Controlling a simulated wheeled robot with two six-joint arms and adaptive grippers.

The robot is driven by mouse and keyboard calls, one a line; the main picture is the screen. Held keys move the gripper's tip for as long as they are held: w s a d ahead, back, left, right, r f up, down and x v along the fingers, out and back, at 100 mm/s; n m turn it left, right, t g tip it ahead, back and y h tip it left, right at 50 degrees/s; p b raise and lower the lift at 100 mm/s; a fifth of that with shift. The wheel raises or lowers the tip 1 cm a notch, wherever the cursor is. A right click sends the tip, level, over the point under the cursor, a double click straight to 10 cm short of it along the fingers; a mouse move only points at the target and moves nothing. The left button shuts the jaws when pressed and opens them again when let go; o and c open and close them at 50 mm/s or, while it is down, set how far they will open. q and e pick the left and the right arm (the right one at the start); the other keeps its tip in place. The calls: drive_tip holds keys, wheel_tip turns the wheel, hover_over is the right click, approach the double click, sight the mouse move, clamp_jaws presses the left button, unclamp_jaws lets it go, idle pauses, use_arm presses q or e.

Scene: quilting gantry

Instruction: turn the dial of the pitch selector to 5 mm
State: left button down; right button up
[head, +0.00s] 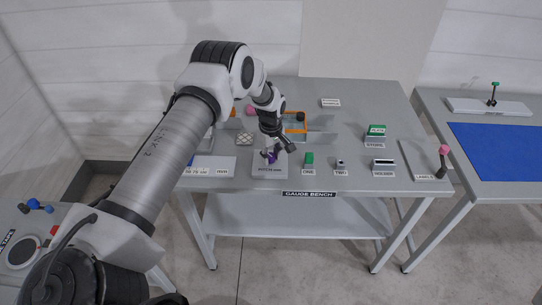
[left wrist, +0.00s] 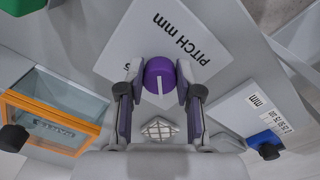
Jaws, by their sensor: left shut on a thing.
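The pitch selector is a pale plate (head: 270,171) near the front edge of the gauge bench, marked "PITCH mm"; the plate also shows in the left wrist view (left wrist: 190,20). Its dial is a round purple knob (left wrist: 160,70) with a white pointer line. In the left wrist view the line points down the picture, towards my wrist. My left gripper (head: 271,155) is shut on the dial, one finger on each side; its fingers also show in the left wrist view (left wrist: 160,95). My right gripper is not in view.
A plate with a blue slider (left wrist: 264,140) lies beside the selector. An orange-framed box (left wrist: 55,115) stands behind. A pink-knobbed lever (head: 444,152) stands at the bench's right end.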

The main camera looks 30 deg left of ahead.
use_arm(q)
drive_tip(key=m+b, duration=0.2)
drive_tip(key=f+m, duration=0.1)
drive_tip(key=shift+s+m+b, duration=0.25)
drive_tip(key=shift+m+b, duration=0.15)
drive_tip(key=m+b, duration=0.2)
drive_tip(key=m, duration=0.2)
drive_tip(key=shift+r+m, duration=0.1)
drive_tip(key=shift+m, duration=0.2)
drive_tip(key=m+b, duration=0.2)
drive_tip(key=m, duration=0.2)
drive_tip(key=shift+a, duration=0.15)
drive_tip(key=m+b, duration=0.1)
drive_tip(key=m, duration=0.4)
drive_tip(key=shift+r, duration=0.1)
drive_tip(key=shift+a+m, duration=0.1)
drive_tip(key=shift+m, duration=0.2)
drive_tip(key=c, duration=0.9)
unclamp_jaws()
drive_tip(key=shift+o, duration=0.7)
drive_tip(key=shift+w, duration=0.2)
